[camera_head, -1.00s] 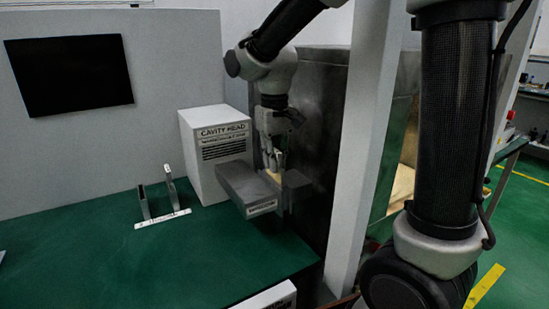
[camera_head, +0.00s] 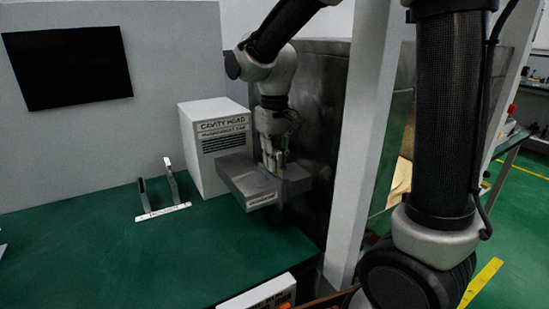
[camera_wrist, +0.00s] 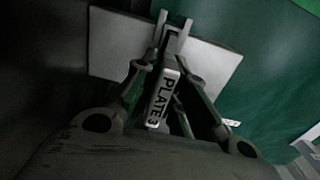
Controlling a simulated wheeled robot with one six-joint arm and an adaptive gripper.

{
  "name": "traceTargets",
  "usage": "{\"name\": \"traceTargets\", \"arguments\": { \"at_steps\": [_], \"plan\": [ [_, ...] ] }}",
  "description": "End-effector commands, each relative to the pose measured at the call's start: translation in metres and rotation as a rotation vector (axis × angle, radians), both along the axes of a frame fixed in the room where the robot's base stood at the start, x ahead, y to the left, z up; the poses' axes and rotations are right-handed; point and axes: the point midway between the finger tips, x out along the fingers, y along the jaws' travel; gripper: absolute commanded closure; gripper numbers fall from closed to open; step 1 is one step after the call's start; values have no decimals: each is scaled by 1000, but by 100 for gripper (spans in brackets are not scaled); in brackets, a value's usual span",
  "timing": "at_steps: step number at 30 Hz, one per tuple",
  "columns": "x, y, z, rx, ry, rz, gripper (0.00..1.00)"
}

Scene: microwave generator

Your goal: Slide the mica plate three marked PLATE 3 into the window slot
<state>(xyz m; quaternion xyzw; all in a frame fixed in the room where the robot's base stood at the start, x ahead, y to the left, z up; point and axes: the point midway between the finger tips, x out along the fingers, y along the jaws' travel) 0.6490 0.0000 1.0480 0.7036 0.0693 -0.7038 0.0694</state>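In the wrist view the plate marked PLATE 3 (camera_wrist: 162,98) lies between the fingers of my gripper (camera_wrist: 160,72), which is shut on it. Its label faces the camera. Its far end is between two small upright guides (camera_wrist: 174,35) at the middle of a grey block (camera_wrist: 120,45). I cannot tell how deep it sits in the window slot, as the slot mouth is hidden. In the head view my gripper (camera_head: 274,162) points down at the grey block (camera_head: 247,182) beside the cavity head box (camera_head: 205,165); the plate itself is hidden there.
A small rack (camera_head: 163,212) with two upright pieces stands on the green table (camera_head: 120,265) to the left. A white labelled box (camera_head: 262,294) is at the front edge. A dark metal wall (camera_head: 318,120) and a white post (camera_head: 365,150) stand close on the right.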

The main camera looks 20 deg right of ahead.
Motion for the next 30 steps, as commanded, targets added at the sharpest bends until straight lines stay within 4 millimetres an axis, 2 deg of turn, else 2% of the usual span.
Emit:
{"name": "traceTargets", "arguments": {
  "at_steps": [1, 3, 14, 17, 24, 30],
  "plan": [
    [0, 0, 0, 0, 0, 0, 73],
    [0, 0, 0, 0, 0, 0, 64],
    [0, 0, 5, 0, -2, 0, 64],
    [1, 0, 19, 2, -4, 0, 64],
    [1, 0, 72, 2, -5, 0, 64],
    [1, 0, 107, 1, -2, 0, 64]
  ]
}}
